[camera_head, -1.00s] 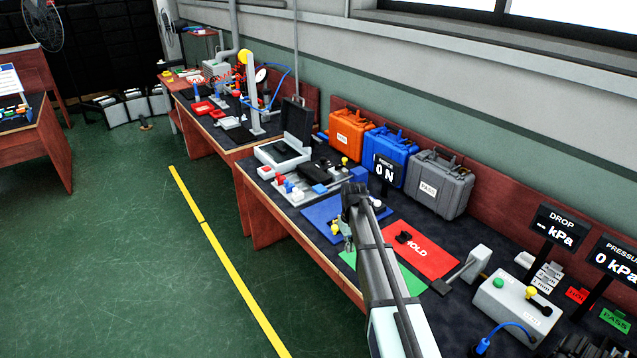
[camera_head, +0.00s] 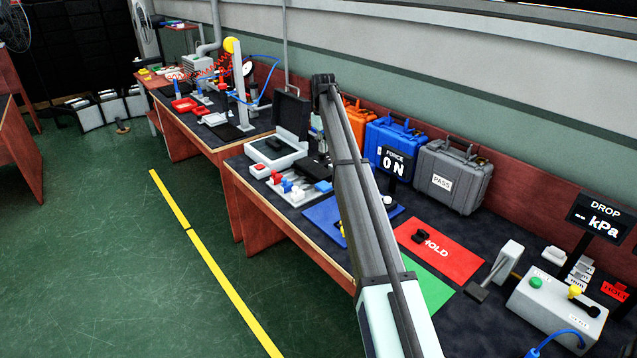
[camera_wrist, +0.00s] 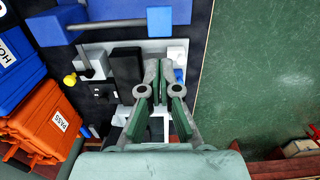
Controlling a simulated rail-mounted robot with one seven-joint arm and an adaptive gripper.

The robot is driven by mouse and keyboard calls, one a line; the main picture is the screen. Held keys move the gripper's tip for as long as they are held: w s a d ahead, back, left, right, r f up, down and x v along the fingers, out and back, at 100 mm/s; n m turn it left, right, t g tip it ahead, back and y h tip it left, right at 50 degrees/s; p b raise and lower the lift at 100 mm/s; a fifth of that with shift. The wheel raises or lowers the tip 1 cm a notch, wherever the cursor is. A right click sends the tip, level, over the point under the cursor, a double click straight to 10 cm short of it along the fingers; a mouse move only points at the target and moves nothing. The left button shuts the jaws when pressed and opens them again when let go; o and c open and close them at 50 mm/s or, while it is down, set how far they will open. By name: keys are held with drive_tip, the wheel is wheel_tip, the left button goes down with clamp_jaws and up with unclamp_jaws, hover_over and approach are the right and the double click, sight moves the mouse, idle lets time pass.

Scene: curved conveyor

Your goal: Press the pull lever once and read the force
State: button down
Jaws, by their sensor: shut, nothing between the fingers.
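The FORCE display (camera_head: 393,163) reads 0 N in the head view, standing in front of the blue case. In the wrist view, a small yellow knob (camera_wrist: 69,80) sits beside a dark fixture (camera_wrist: 103,97) on the bench, left of my fingers; it may be the pull lever's handle, but I cannot tell. My gripper (camera_wrist: 165,66) is shut and empty over the light plate there. In the head view my arm hides the gripper and part of this bench area.
Orange (camera_head: 357,112), blue (camera_head: 391,143) and grey (camera_head: 450,175) cases line the back of the bench. A red HOLD mat (camera_head: 452,256) and a control box (camera_head: 555,310) lie to the right. The green floor (camera_head: 110,220) in front is open.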

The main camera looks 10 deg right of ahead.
sight(323, 185)
drive_tip(key=shift+s+f, duration=0.1)
idle(0.3)
wheel_tip(323, 185, down, 14)
drive_tip(key=p, duration=0.4)
drive_tip(key=shift+d, duration=0.1)
idle(0.3)
